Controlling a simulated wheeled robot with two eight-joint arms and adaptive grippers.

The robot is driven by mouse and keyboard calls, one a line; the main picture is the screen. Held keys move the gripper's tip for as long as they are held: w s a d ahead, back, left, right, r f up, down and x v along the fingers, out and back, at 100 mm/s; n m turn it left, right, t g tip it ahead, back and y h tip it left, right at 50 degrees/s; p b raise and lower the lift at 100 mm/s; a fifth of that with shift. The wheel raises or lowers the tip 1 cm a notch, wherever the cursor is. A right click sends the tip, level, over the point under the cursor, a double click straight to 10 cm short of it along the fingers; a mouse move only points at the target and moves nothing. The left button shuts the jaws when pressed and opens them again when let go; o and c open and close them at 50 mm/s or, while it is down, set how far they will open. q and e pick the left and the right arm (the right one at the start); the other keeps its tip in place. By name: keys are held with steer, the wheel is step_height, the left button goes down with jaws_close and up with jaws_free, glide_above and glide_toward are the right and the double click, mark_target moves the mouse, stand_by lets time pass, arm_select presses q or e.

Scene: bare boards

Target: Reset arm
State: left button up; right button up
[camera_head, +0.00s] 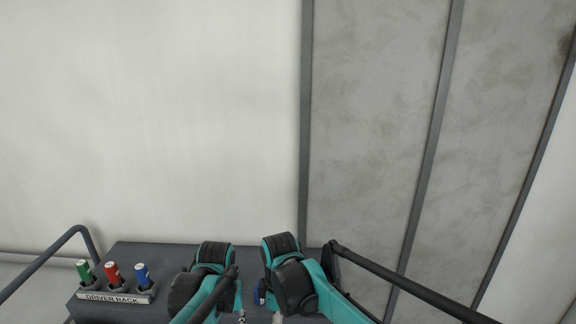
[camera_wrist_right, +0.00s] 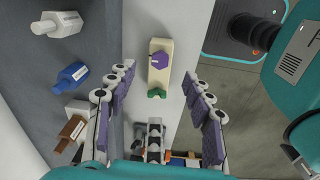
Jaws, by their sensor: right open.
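My right gripper (camera_wrist_right: 158,75) is open in the right wrist view, its two purple-padded fingers spread apart with nothing held. Beyond the gap between them is a cream block (camera_wrist_right: 159,50) with a purple knob and a green end piece. In the head view, my two teal and black arms show at the bottom, the left one (camera_head: 203,283) beside the right one (camera_head: 290,278). The grippers are cut off or hidden there, and I cannot make out the left gripper.
A dark driver rack (camera_head: 115,298) at the head view's lower left holds a green driver (camera_head: 84,271), a red driver (camera_head: 112,273) and a blue driver (camera_head: 142,274). White (camera_wrist_right: 60,24), blue (camera_wrist_right: 70,77) and brown (camera_wrist_right: 70,131) bottle-like things show left in the wrist view.

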arm_select(q)
steer(key=s+a+t+b, duration=0.1)
steer(key=s+t+b, duration=0.1)
steer(key=s, duration=0.5)
steer(key=s+a+f+m+t+b, duration=0.1)
steer(key=s+t, duration=0.3)
steer(key=s, duration=0.4)
steer(key=shift+a+f+t+b, duration=0.2)
steer(key=shift+a+t+b, duration=0.1)
steer(key=shift+a+b, duration=0.2)
arm_select(e)
steer(key=s+d+f+m+t, duration=0.1)
steer(key=s+d+m+t, duration=0.2)
steer(key=s+d+m, duration=0.4)
steer(key=s+d+f+m+t, duration=0.2)
steer(key=s+d+m, duration=0.6)
steer(key=d, duration=0.5)
steer(key=shift+s+m+t, duration=0.2)
steer(key=shift+m+t, duration=0.6)
steer(key=shift+m, duration=0.2)
